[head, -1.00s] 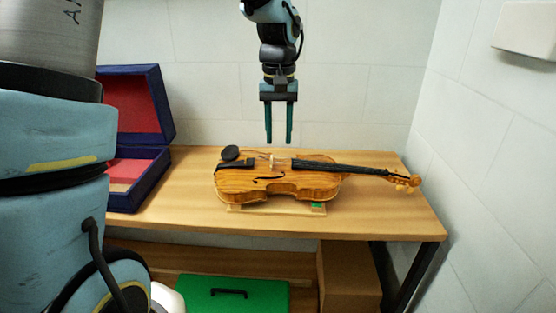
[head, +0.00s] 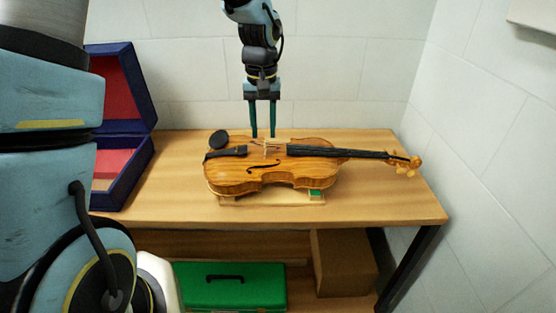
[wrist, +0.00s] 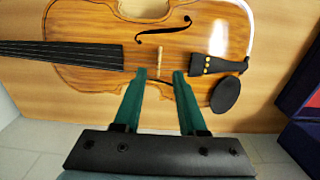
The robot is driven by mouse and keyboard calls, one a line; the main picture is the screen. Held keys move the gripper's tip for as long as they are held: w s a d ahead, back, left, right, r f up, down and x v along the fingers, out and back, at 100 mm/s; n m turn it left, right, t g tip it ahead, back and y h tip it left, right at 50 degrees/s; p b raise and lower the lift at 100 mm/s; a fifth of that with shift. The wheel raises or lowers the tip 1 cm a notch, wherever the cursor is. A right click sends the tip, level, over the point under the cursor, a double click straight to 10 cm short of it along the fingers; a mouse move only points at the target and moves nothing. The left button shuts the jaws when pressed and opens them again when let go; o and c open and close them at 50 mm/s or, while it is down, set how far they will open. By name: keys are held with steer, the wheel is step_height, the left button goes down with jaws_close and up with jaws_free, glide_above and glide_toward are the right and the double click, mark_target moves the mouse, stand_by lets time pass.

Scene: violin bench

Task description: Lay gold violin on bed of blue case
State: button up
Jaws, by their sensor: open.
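The gold violin (head: 225,175) lies face up on a low wooden support (head: 270,199) on the bench, its scroll to the right in the head view. In the wrist view the violin (wrist: 105,60) shows its bridge, tailpiece and black chin rest. My gripper (head: 263,136) is open and empty, pointing down at the violin's far edge near the bridge. In the wrist view my gripper's green fingers (wrist: 160,74) overlap the violin's edge; I cannot tell if they touch it. The blue case (head: 133,168) stands open at the left with a red lining, partly hidden by my arm.
The wooden bench (head: 380,210) has free room at its front and right. A tiled wall stands close behind. On the shelf below are a green box (head: 230,292) and a cardboard box (head: 343,264).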

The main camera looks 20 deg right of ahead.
step_height(320, 180, down, 4)
steer(key=shift+d+f+p, duration=0.1)
steer(key=shift+p, duration=0.35)
steer(key=shift+c, duration=0.3)
jaws_close()
stand_by(0.8)
